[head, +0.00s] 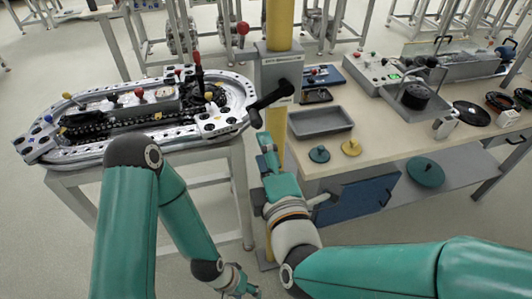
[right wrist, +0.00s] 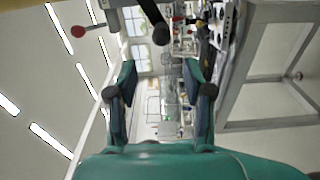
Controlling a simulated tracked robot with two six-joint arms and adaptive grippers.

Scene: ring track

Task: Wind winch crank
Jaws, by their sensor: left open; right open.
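The winch is a grey box (head: 277,66) on a yellow post. Its black crank (head: 272,97) sticks out toward the ring track, with a black grip at its outer end. In the right wrist view the crank's dark grip (right wrist: 161,35) shows beyond the fingertips, between them. My right gripper (head: 267,148) is open and empty, just below the crank and apart from it; its fingers also show spread in the right wrist view (right wrist: 160,80). My left gripper (head: 243,286) is open, low at the bottom edge, far from the crank and partly cut off.
The ring track (head: 60,150) on its stand lies left of the winch. A red ball lever (head: 242,28) stands above the winch box. At right, a workbench (head: 385,145) bears a grey tray (head: 320,121), green and yellow discs and a control box.

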